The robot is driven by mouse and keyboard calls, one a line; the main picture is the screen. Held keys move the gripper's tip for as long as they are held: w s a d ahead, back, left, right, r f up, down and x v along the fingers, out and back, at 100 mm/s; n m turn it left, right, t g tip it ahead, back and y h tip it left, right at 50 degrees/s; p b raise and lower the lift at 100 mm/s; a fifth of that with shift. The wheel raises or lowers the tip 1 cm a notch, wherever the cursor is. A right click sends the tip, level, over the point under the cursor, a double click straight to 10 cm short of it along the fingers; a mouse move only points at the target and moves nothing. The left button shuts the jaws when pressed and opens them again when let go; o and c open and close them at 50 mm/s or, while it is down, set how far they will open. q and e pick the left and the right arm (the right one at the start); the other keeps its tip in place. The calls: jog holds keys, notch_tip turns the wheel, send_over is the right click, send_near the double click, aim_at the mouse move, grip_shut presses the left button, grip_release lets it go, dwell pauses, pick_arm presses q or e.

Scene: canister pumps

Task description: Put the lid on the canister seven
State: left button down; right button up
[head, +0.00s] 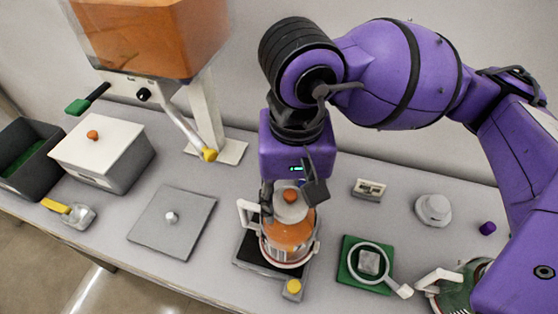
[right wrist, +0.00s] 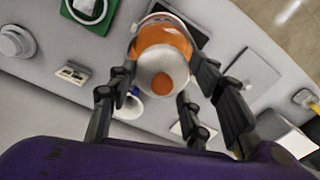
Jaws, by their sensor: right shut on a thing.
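The lid (head: 291,211), a pale grey disc with an orange knob, is over the mouth of a clear canister (head: 287,246) with orange contents and a white handle. I cannot tell whether the lid is seated on the rim or just above it. My right gripper (head: 290,194) comes from above, shut on the lid. In the right wrist view, the gripper's fingers (right wrist: 166,80) stand either side of the lid (right wrist: 152,76), with the orange canister (right wrist: 163,38) beyond it. No number seven is readable on the canister. My left gripper is out of view.
The canister stands on a black base (head: 250,254) with a yellow knob. A green mat (head: 350,279) with a ring-shaped tool, another canister (head: 440,279), a round grey piece (head: 433,209) and a small label block (head: 369,188) lie right. A grey plate (head: 150,233) lies left.

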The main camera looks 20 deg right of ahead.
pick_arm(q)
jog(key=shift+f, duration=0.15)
pick_arm(e)
jog(key=o, duration=1)
jog(key=o, duration=0.5)
jog(key=shift+c, duration=0.2)
jog(key=shift+r+p, duration=1.25)
jog(key=shift+r, duration=2.25)
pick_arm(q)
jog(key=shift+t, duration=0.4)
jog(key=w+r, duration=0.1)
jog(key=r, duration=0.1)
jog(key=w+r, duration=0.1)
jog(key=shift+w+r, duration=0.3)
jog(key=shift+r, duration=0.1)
